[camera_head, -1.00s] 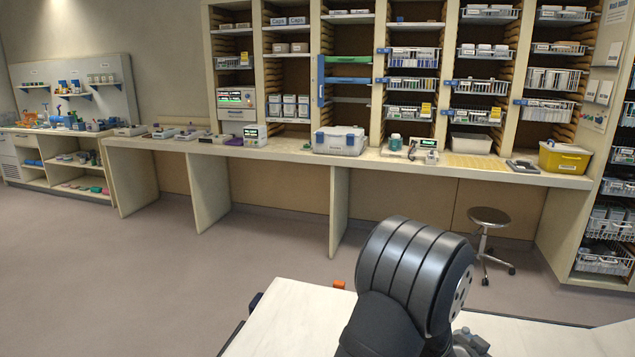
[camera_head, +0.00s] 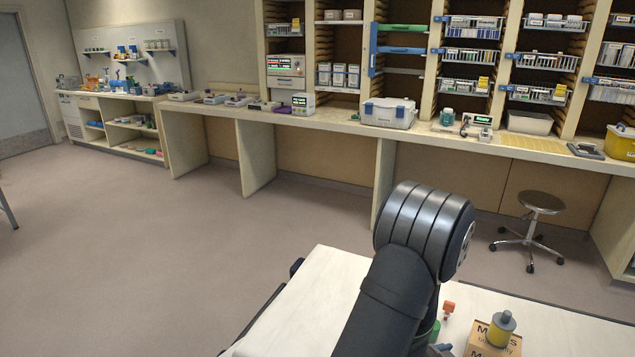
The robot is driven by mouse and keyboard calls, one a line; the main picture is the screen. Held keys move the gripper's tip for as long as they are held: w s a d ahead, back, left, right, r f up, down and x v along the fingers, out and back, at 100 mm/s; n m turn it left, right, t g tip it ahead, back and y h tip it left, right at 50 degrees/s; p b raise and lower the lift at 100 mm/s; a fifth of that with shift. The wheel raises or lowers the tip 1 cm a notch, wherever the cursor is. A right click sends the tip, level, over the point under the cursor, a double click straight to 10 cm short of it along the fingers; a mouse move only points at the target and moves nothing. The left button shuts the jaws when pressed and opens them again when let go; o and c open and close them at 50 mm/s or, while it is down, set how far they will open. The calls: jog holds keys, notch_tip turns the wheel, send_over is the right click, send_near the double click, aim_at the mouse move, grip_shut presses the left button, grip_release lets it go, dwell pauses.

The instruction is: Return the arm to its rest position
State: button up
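My own dark arm rises from the bottom of the head view, in front of a white work surface (camera_head: 300,310). Its thick, ribbed joint is uppermost. My gripper cannot be made out; the arm's end is hidden behind its links or lies out of the picture. Whether it holds anything does not show. A small orange item (camera_head: 448,308) and a partly hidden green item (camera_head: 435,333) are close beside the arm.
A long counter (camera_head: 340,122) runs along the back wall below shelves with wire baskets. A blue-and-white case (camera_head: 389,114) and a yellow bin (camera_head: 621,143) stand on it. A round stool (camera_head: 541,202) is on the floor at right. The floor (camera_head: 150,250) at left is clear.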

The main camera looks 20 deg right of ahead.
jog(key=w+f, duration=0.6)
jog(key=w, duration=0.2)
jog(key=shift+w, duration=0.25)
